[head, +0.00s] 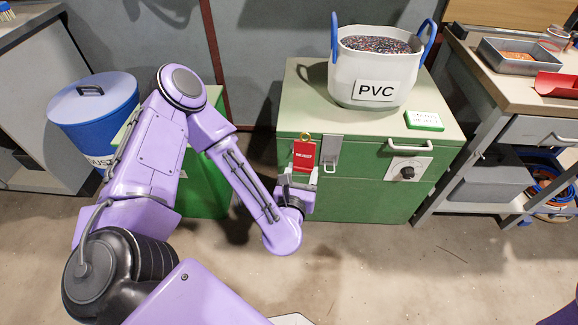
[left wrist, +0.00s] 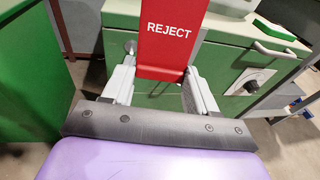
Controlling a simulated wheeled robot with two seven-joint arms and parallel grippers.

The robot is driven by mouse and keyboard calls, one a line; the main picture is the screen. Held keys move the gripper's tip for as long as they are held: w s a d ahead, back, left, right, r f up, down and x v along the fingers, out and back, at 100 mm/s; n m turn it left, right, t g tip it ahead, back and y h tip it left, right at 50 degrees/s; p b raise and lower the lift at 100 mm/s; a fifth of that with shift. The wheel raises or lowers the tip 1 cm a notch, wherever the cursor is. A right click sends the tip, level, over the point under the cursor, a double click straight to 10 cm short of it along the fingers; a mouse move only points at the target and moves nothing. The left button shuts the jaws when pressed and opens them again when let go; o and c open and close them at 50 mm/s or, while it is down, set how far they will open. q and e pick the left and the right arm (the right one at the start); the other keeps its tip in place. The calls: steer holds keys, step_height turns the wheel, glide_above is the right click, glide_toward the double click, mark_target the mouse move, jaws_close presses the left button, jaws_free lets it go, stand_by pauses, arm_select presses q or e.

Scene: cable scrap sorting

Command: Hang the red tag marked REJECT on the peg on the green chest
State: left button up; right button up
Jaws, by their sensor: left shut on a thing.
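The red tag (head: 304,156) is held upright in front of the green chest (head: 362,186), near its upper left front. A brass-coloured ring shows at the tag's top in the head view. In the left wrist view the tag (left wrist: 168,45) reads REJECT in white. My left gripper (head: 299,180) is shut on the tag's lower part. A small round metal piece (left wrist: 130,47) shows on the chest front left of the tag; I cannot tell whether it is the peg. Whether the ring touches a peg is unclear. My right gripper is out of view.
A metal latch (head: 331,152) is right beside the tag. A white PVC tub (head: 372,68) and a green-and-white block (head: 424,120) stand on the chest. A blue bin (head: 92,112) is at left, a workbench (head: 520,110) at right.

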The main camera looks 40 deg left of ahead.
arm_select(q)
step_height(320, 180, down, 14)
steer(key=s+a+n+g+y+b, duration=0.2)
steer(key=b, duration=0.6)
steer(key=r+x, duration=0.2)
steer(key=x, duration=0.6)
steer(key=shift+w+a, duration=0.15)
steer(key=shift+w, duration=0.25)
steer(key=shift+w+a+f+b, duration=0.35)
steer(key=shift+w+f+b, duration=0.25)
steer(key=shift+b, duration=0.25)
steer(key=shift+c, duration=0.7)
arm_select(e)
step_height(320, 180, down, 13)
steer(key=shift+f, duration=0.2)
arm_select(q)
steer(key=o, duration=1)
